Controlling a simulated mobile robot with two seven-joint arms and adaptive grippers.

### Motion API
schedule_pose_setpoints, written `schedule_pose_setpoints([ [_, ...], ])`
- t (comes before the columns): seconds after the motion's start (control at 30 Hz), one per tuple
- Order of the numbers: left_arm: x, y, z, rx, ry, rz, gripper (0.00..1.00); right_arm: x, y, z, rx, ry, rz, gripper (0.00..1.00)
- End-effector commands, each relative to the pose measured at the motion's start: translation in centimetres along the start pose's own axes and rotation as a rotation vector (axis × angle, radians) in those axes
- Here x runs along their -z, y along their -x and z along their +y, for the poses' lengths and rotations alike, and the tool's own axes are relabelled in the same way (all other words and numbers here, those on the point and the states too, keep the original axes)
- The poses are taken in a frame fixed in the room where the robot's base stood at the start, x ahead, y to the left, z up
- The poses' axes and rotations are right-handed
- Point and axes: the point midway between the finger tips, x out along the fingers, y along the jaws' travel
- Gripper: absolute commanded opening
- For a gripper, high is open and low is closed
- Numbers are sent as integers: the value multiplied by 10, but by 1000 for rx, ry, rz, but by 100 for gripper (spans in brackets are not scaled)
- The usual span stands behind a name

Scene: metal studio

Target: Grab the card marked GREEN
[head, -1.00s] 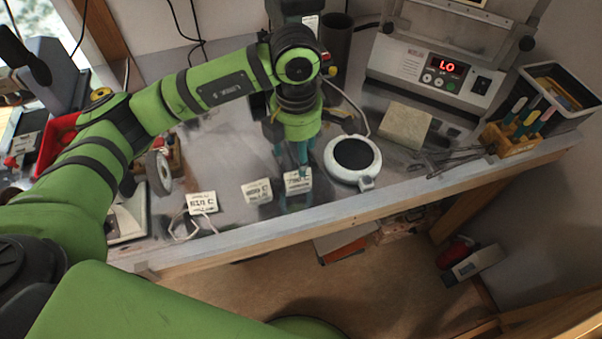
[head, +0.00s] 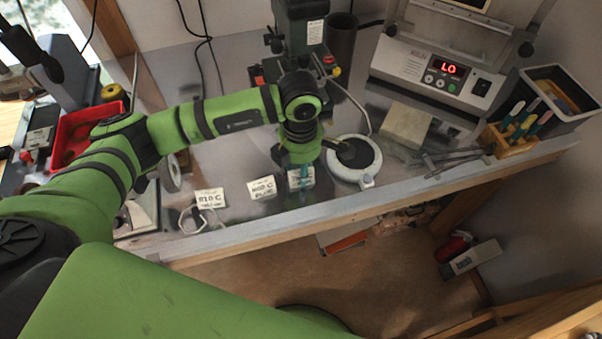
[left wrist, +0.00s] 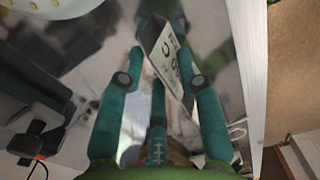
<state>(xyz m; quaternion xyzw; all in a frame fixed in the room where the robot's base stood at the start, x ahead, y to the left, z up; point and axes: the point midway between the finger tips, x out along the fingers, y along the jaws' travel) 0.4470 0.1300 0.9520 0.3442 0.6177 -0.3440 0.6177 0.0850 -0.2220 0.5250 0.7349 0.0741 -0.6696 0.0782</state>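Three small white cards with dark print stand along the table's front: the left card (head: 210,197) seems to read "810 C", beside it is the middle card (head: 263,187), and the right card (head: 301,181) is partly covered by my left gripper (head: 301,164). I cannot read GREEN on any of them. In the left wrist view, my left gripper (left wrist: 160,62) has its teal fingers spread apart. A white card (left wrist: 168,57) with dark characters shows tilted between and beyond the fingertips. I cannot tell whether a finger touches it. My right gripper is not in view.
A round white device with a dark top (head: 355,158) stands just right of the gripper. A beige block (head: 405,126), metal tools (head: 455,158) and a wooden tool holder (head: 512,138) lie further right. A machine showing "LO" (head: 440,72) is behind. The table's front edge (head: 330,208) is close.

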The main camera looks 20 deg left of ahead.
Motion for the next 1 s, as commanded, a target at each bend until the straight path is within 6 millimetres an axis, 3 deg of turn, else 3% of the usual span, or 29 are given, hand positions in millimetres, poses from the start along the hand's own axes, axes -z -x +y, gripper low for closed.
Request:
schedule_pose_setpoints([
  [0.47, 0, 3, 0, -1, 0, -1, 24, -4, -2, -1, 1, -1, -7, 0],
  [0.63, -1, 16, 1, -4, 0, -4, 24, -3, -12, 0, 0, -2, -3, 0],
  [0.77, -1, 38, 2, -7, -1, -6, 24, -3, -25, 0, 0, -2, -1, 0],
  [1.0, -47, 69, -31, -4, -7, -6, 24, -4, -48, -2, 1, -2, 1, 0],
])
